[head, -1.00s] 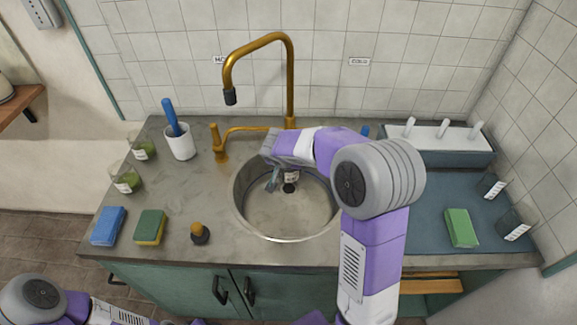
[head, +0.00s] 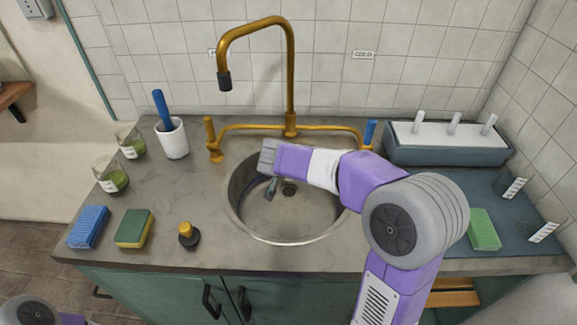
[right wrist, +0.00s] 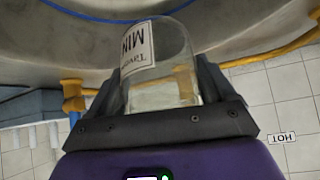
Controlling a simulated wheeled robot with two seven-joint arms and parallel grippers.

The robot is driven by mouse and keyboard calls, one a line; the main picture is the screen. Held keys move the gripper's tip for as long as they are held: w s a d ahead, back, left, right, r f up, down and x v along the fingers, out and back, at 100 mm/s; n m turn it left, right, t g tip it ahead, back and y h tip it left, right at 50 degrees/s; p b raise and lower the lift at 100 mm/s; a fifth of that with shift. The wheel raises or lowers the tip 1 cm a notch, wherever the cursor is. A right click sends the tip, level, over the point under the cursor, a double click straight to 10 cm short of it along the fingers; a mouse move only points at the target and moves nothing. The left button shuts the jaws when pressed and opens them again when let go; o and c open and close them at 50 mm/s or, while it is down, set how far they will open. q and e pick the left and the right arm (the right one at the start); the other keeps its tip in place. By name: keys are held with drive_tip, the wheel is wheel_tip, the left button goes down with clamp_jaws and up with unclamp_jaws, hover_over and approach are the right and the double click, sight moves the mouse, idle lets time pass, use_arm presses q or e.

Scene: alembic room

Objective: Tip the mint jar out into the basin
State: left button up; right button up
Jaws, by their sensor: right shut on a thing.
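The basin (head: 300,222) is a round metal sink set in the grey counter. My right gripper (head: 269,188) is over its left part, pointing down into it. In the right wrist view, this gripper (right wrist: 160,95) is shut on a clear glass jar (right wrist: 178,62). Its white label reads upside down, with "MIN" visible, so this is the mint jar. The glass looks clear, with no green contents visible. In the head view my gripper and arm largely hide the jar. My left gripper is out of view; only part of the left arm shows at bottom left.
A gold tap (head: 290,75) arches behind the basin. Two beakers of green stuff (head: 112,178), a white cup (head: 172,140), sponges (head: 134,228) and a dark stopper with a yellow top (head: 188,235) stand left. A rack (head: 448,150) and a green sponge (head: 483,230) are right.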

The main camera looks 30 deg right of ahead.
drive_tip(key=shift+r+t, duration=0.15)
drive_tip(key=shift+t, duration=0.15)
drive_tip(key=shift+w+d+r+t+h, duration=0.15)
drive_tip(key=shift+w+r+t+h, duration=0.1)
drive_tip(key=shift+t+h, duration=0.35)
drive_tip(key=shift+w+d+r+t+h, duration=0.1)
drive_tip(key=shift+w+r+t+h, duration=0.15)
drive_tip(key=shift+t+h, duration=0.35)
drive_tip(key=shift+t, duration=0.3)
drive_tip(key=shift+d+r+t+h, duration=0.1)
drive_tip(key=shift+t+h, duration=0.3)
drive_tip(key=shift+w+r+t+h, duration=0.25)
drive_tip(key=shift+t+h, duration=0.25)
drive_tip(key=shift+t, duration=0.4)
